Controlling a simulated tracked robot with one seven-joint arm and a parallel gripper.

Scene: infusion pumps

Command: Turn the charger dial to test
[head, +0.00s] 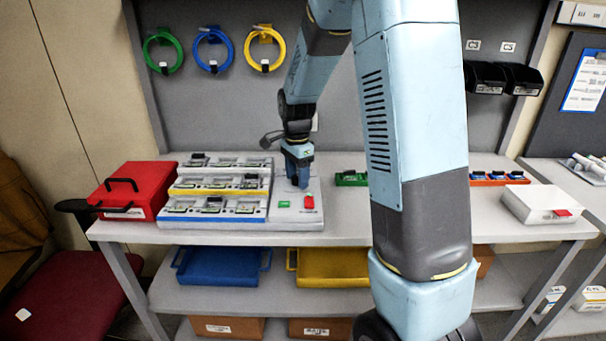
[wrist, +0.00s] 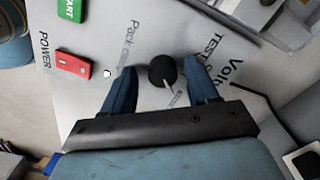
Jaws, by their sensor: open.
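The charger panel (head: 296,214) is a pale grey box at the right end of the battery racks. In the wrist view its dial (wrist: 162,71) is a round black knob with a white pointer mark. The mark points towards my gripper's palm, near a small label I cannot read, not at the printed word TEST (wrist: 212,48). My gripper (wrist: 161,67) is open, with one blue finger on each side of the dial. I cannot tell whether either finger touches it. In the head view my gripper (head: 299,172) is over the panel and hides the dial.
A red power switch (wrist: 73,64) and a green START button (wrist: 70,10) sit beside the dial on the panel. Battery racks (head: 218,188) and a red case (head: 133,190) stand to the left. A white box (head: 540,204) stands at the right.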

